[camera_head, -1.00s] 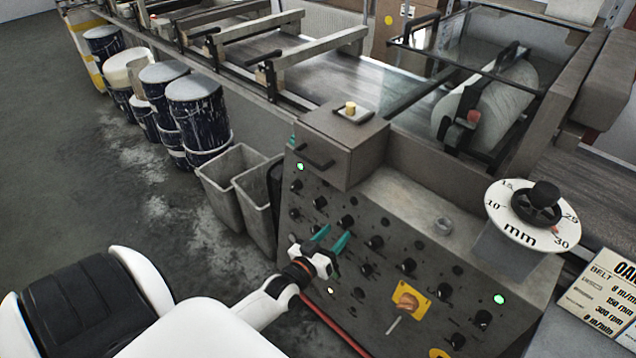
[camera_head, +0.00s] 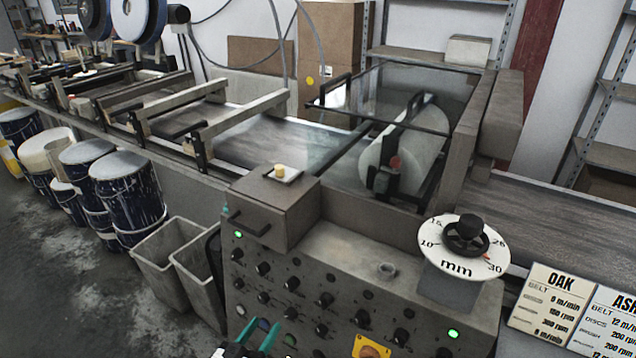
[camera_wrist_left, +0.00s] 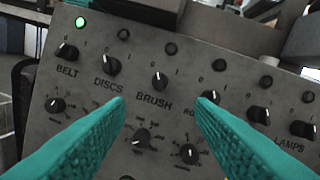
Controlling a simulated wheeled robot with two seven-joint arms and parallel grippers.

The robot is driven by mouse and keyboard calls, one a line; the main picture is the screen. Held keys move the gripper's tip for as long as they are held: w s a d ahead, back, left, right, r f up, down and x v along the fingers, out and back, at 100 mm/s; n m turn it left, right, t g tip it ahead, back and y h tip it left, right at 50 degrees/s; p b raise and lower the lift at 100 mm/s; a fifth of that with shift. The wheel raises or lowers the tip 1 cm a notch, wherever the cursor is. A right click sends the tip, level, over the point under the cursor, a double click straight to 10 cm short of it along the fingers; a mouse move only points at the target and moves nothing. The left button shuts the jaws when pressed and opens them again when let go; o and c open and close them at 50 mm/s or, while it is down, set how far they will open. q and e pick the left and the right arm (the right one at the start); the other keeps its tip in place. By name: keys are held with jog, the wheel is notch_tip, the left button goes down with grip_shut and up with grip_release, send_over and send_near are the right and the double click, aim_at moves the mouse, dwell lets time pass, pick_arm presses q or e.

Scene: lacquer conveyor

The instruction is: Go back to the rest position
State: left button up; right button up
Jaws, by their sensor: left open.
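My left gripper (camera_head: 262,338) shows at the bottom edge of the head view, in front of the control panel (camera_head: 281,268). Its two teal fingers are apart with nothing between them. In the left wrist view the open fingers (camera_wrist_left: 160,135) frame the panel, with knobs labelled BELT (camera_wrist_left: 66,52), DISCS (camera_wrist_left: 113,65) and BRUSH (camera_wrist_left: 159,80) beyond them. I see no contact between the fingers and a knob. My right gripper is in neither view.
A thickness dial (camera_head: 465,243) marked mm stands on the machine's right. Sign cards (camera_head: 545,303) lean at the right. Grey bins (camera_head: 168,262) and paint drums (camera_head: 127,190) stand at the left. The conveyor (camera_head: 265,140) runs behind. A lit green lamp (camera_head: 453,333) is on the panel.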

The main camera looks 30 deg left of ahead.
pick_arm(q)
jog(key=s+d+f+m+g, duration=0.15)
jog(key=s+f+g, duration=0.25)
jog(key=f, duration=0.8)
jog(key=s+d+f+m+g, duration=0.1)
jog(key=s+d+f+g, duration=0.3)
jog(key=f, duration=0.8)
jog(key=s+d+f+m+g, duration=0.1)
jog(key=s+f+g, duration=0.2)
jog(key=s+f, duration=0.2)
jog(key=s+d+f+m+g, duration=0.1)
jog(key=s+f+g, duration=0.2)
jog(key=s, duration=0.8)
jog(key=s+f+m+g, duration=0.1)
jog(key=s+f+g, duration=0.1)
jog(key=s+f, duration=0.5)
jog(key=shift+s+d+f+m+g+h, duration=0.2)
jog(key=shift+s+d+m+g+h, duration=0.15)
jog(key=shift+s, duration=0.3)
